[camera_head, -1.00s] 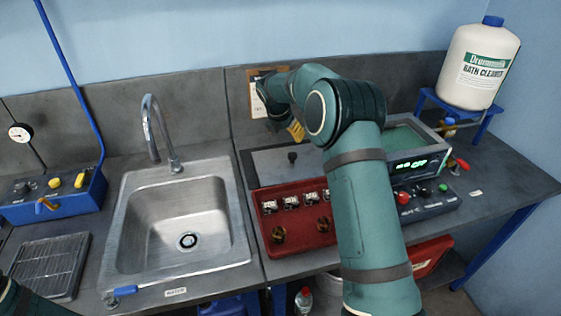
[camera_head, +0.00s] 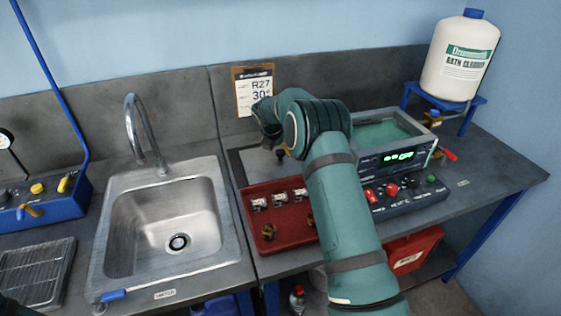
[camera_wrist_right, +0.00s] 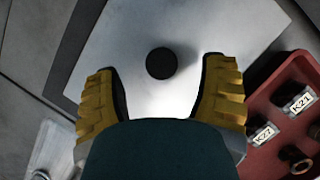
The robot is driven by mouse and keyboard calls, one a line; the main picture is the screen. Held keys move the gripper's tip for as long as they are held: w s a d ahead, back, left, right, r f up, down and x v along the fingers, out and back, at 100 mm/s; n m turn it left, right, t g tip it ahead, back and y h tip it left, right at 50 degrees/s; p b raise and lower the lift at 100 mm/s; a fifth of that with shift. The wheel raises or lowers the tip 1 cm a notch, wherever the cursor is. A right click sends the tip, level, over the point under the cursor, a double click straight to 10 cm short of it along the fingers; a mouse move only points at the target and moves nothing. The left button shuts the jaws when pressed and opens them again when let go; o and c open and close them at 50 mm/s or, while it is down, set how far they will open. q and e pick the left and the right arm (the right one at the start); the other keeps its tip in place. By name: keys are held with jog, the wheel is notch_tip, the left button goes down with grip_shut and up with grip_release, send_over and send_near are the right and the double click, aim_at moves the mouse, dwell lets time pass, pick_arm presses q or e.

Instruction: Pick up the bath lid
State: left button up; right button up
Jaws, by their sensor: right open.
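The bath lid (camera_head: 248,168) is a flat grey plate with a round black knob (camera_head: 281,154). It lies on the bench behind the red tray, partly hidden by my right arm. My right gripper (camera_head: 284,149) is over the lid, mostly hidden behind its own wrist in the head view. In the right wrist view, the open yellow fingers (camera_wrist_right: 161,68) are on either side of the knob (camera_wrist_right: 161,63), with clear gaps and the pale lid (camera_wrist_right: 150,30) beneath. The height above the knob is hard to tell. My left gripper is not in view.
The red tray (camera_head: 262,240) with labelled pieces is in front of the lid. The open bath (camera_head: 390,132) with its display is to the right. The sink (camera_head: 165,210) and tap (camera_head: 135,125) are to the left. A clipboard (camera_head: 252,92) leans at the back wall.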

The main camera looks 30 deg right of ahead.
aim_at(280, 152)
jog(key=x, duration=0.3)
jog(key=shift+s+a+f, duration=0.1)
jog(key=shift+s+a, duration=0.05)
jog(key=shift+s, duration=0.05)
jog(key=shift+w+f, duration=0.2)
jog(key=shift+f, duration=0.2)
jog(key=shift+r, duration=0.1)
jog(key=shift+c, duration=0.3)
grip_shut()
